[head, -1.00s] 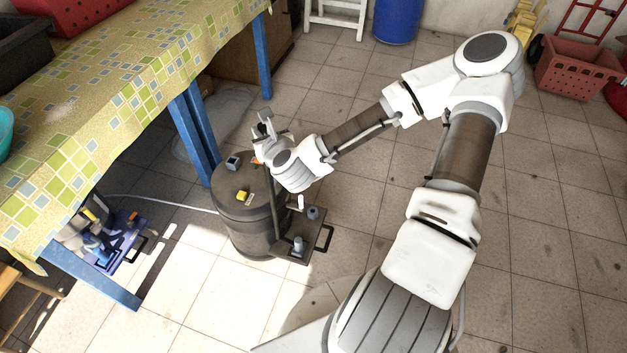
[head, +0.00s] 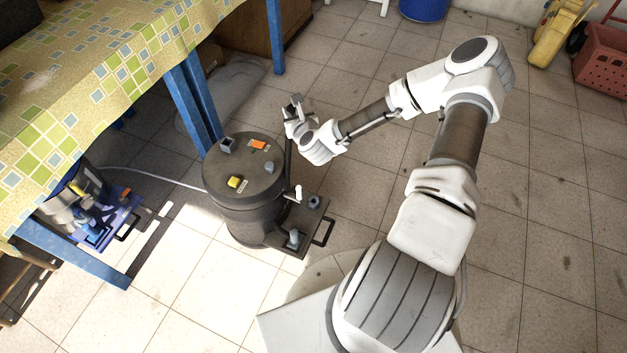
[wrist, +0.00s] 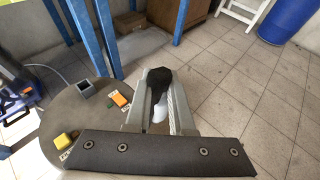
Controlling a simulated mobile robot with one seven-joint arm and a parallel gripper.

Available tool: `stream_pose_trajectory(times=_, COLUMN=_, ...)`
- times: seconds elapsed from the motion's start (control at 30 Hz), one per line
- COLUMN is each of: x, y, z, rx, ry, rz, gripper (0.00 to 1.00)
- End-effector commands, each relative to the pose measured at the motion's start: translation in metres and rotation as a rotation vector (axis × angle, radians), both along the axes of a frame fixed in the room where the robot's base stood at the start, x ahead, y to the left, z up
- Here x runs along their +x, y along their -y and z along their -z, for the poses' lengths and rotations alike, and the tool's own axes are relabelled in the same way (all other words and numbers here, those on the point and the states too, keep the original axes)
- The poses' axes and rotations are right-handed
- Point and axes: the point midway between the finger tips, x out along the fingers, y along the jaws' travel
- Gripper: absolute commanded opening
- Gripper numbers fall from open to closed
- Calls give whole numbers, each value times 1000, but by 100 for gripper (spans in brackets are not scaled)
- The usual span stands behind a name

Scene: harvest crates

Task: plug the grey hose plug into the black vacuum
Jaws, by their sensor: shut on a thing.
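The black vacuum (head: 240,212) stands upright on the floor left of my arm. My gripper (head: 295,101) is past the lid's far right edge, apart from the lid. In the wrist view, my gripper (wrist: 159,78) is closed around a piece with a dark rounded end and a pale grey part, which appears to be the grey hose plug (wrist: 160,108). The fingers hide much of it.
A side tray (head: 290,250) with grey fittings and a black handle juts from the vacuum. A blue-legged table (head: 195,95) stands to the left, with a blue machine (head: 105,215) under it.

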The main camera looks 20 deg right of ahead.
Motion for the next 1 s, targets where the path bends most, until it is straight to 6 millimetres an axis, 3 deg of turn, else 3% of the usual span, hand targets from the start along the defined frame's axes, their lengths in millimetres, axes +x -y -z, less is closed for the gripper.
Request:
stream_pose_trajectory(times=0.03, x=2, y=6, z=31, rx=0, ry=-3, rz=0, gripper=0)
stream_pose_trajectory(times=0.1, x=4, y=15, z=63, rx=0, ry=-4, rz=-8, gripper=0)
stream_pose_trajectory(times=0.5, x=-18, y=43, z=232, rx=0, ry=-6, rz=-110, gripper=0)
stream_pose_trajectory(times=0.7, x=-33, y=47, z=281, rx=0, ry=-3, rz=-162, gripper=0)
stream_pose_trajectory(times=0.83, x=-38, y=48, z=293, rx=0, ry=-3, rz=-178, gripper=0)
stream_pose_trajectory(times=1.0, x=-39, y=48, z=295, rx=-1, ry=-2, rz=-184, gripper=0)
